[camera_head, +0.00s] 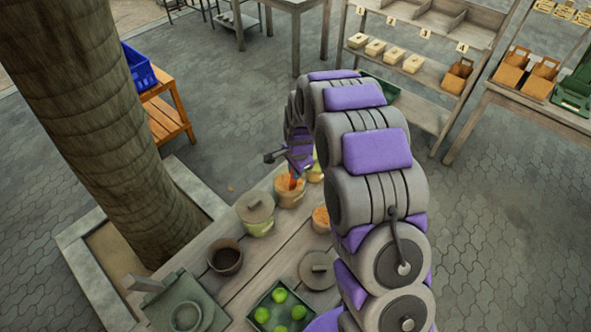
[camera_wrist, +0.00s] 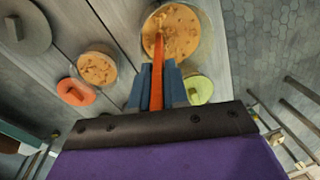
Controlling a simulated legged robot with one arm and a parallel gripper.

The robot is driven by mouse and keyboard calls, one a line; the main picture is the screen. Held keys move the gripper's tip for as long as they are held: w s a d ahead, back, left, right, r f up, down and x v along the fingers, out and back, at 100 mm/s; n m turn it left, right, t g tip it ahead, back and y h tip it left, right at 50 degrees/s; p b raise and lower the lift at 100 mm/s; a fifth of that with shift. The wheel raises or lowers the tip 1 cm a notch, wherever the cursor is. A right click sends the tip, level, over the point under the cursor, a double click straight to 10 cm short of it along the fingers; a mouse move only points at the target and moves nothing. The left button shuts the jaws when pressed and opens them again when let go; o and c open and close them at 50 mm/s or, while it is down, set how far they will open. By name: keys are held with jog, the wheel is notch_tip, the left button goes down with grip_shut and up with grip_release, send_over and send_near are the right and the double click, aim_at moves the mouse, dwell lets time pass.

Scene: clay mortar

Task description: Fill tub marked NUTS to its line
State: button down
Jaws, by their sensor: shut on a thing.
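My gripper (camera_wrist: 158,72) is shut on an orange handle (camera_wrist: 158,55), which looks like that of a scoop or spoon. Its far end reaches into a round tub (camera_wrist: 203,38) of orange-brown chunky pieces. In the head view this tub (camera_head: 290,201) stands on the bench under my gripper (camera_head: 296,172). A second, smaller tub (camera_wrist: 97,68) with similar contents stands to its left in the wrist view; it also shows in the head view (camera_head: 321,219). No NUTS marking or fill line is readable, and the tool's tip is hidden in the pieces.
A lidded green tub (camera_head: 257,222), a dark pot (camera_head: 225,257), a grey lid (camera_head: 318,270) and a tray of green balls (camera_head: 281,308) share the bench. An orange lid (camera_wrist: 75,92) and a yellow-green lid (camera_wrist: 198,90) are close by. A tree trunk (camera_head: 90,120) rises left.

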jog(key=shift+r+p, duration=1.9)
jog(key=shift+r, duration=3.75)
jog(key=shift+s+f, duration=0.1)
